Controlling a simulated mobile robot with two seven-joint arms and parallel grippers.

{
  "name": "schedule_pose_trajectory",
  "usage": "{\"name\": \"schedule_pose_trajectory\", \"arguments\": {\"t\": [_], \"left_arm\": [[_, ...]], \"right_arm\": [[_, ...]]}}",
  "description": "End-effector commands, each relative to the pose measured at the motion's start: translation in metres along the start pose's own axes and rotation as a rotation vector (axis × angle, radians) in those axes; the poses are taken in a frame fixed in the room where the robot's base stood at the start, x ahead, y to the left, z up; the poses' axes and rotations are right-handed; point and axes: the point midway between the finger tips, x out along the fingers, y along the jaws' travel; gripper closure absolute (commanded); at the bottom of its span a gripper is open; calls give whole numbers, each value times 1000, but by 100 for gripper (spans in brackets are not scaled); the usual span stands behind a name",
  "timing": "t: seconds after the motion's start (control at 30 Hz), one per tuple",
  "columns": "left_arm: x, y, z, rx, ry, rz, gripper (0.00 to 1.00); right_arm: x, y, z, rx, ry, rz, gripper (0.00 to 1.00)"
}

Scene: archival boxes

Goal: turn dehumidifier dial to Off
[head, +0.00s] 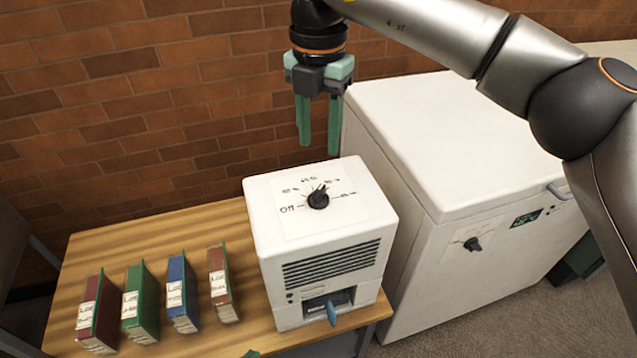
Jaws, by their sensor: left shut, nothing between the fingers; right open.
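The dehumidifier (320,240) is a white box with a vent grille, standing on the wooden table. Its black dial (318,199) is on top. The dial's pointer seems to aim up and to the right, away from the "Off" label (287,210) at the left; the other labels are too small to read. My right gripper (319,146) is open and empty, above and behind the dehumidifier, apart from the dial. Of my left gripper, only a green fingertip (250,354) shows at the bottom edge, shut and away from the dial.
Several upright archival boxes, red (98,314), green (140,304), blue (182,293) and brown (222,284), stand on the wooden table (160,235) at left. A large white cabinet (440,140) with its own black knob (472,244) stands close at right. A brick wall (150,100) is behind.

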Motion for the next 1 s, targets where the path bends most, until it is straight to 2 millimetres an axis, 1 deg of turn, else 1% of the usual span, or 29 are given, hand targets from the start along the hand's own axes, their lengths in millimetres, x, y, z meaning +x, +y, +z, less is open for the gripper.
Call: {"name": "schedule_pose_trajectory", "arguments": {"t": [0.03,0.3,0.4,0.5,0.6,0.7,0.93,0.97,1.0], "left_arm": [[1,0,1,1,0,0,100],[2,0,0,2,2,1,100],[3,0,-1,2,5,2,100],[2,0,-2,2,6,2,100],[3,0,-2,3,6,2,100],[3,0,-2,3,6,3,100],[3,1,-2,3,7,3,100],[3,1,-2,3,7,3,100],[3,1,-2,3,7,3,100]], "right_arm": [[12,0,-1,-3,4,-2,55],[67,0,-1,-4,5,0,55],[84,0,-2,-5,5,0,55],[96,0,-1,-4,4,1,55],[103,1,-1,-4,4,3,55],[106,1,-1,-4,4,2,55],[107,1,-1,-4,3,3,55],[107,1,-1,-4,4,3,56],[107,1,-1,-4,4,3,61]]}}
